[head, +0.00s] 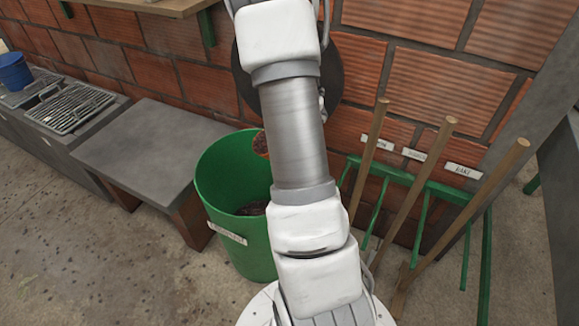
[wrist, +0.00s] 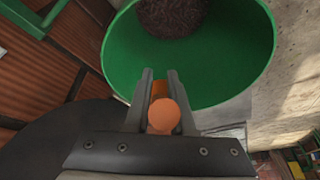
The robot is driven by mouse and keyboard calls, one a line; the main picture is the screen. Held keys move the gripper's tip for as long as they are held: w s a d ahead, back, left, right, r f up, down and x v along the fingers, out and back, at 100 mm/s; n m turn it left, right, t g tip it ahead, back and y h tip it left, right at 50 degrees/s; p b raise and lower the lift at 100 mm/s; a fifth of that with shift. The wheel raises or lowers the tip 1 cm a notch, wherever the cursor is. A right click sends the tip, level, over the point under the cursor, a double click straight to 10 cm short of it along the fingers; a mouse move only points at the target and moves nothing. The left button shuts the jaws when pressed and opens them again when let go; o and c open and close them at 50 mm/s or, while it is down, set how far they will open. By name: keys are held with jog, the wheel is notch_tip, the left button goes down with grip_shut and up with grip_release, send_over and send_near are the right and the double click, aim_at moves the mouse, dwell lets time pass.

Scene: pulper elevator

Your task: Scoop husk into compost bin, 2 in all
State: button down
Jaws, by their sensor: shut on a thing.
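The green compost bin (head: 225,180) stands on the floor left of my arm, with a pale label on its front. Dark husk (head: 252,209) lies low inside it. In the wrist view the bin (wrist: 225,70) opens beyond my fingers, with a dark heap of husk (wrist: 170,14) inside. My gripper (wrist: 159,75) is shut on an orange rounded thing (wrist: 163,117), apparently the scoop's handle. A brown-orange edge, apparently the scoop (head: 261,144), shows at the bin's far rim beside my arm. Its contents cannot be made out. My arm hides the gripper in the head view.
A low grey bench (head: 150,145) stands left of the bin. Beyond it are a counter with a grate (head: 70,108) and a blue bucket (head: 14,72). Wooden-handled tools (head: 415,205) lean in a green rack at right. A brick wall runs behind. The floor at front left is clear.

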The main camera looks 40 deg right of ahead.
jog(key=w+a+r+n+g+h+p, duration=0.1)
jog(key=a+n+h+p, duration=0.1)
jog(key=a+h, duration=0.3)
jog(key=w+a+r+n+g+h+p, duration=0.1)
jog(key=a+h, duration=0.4)
jog(key=h, duration=0.7)
jog(key=shift+w+a+n+g+p, duration=0.35)
jog(key=shift+w+n+g+p, duration=0.35)
jog(key=shift+p, duration=0.5)
dwell(1.4)
